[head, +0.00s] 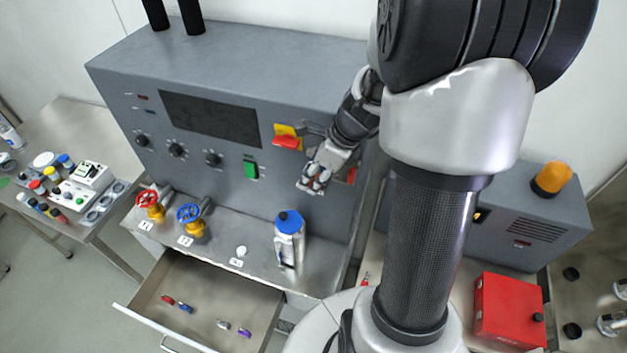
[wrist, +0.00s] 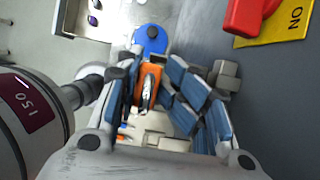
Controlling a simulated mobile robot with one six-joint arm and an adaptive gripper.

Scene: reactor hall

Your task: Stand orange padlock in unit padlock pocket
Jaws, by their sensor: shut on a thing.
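The orange padlock (wrist: 150,82) is between the blue-padded fingers of my gripper (wrist: 168,92) in the wrist view. My gripper is shut on it, and the fingers hide part of its body. In the head view my gripper (head: 313,180) is in front of the grey control unit (head: 225,65), below and right of the red rotary handle (head: 287,142). The padlock is too small and covered to make out clearly there. I cannot make out the unit's padlock pocket with certainty in either view.
A silver bottle with a blue cap (head: 289,238) stands on the ledge below my gripper. Red (head: 150,204) and blue (head: 190,214) valves are to its left. An open drawer (head: 205,320) holds several small coloured items. A red box (head: 508,310) sits at the right.

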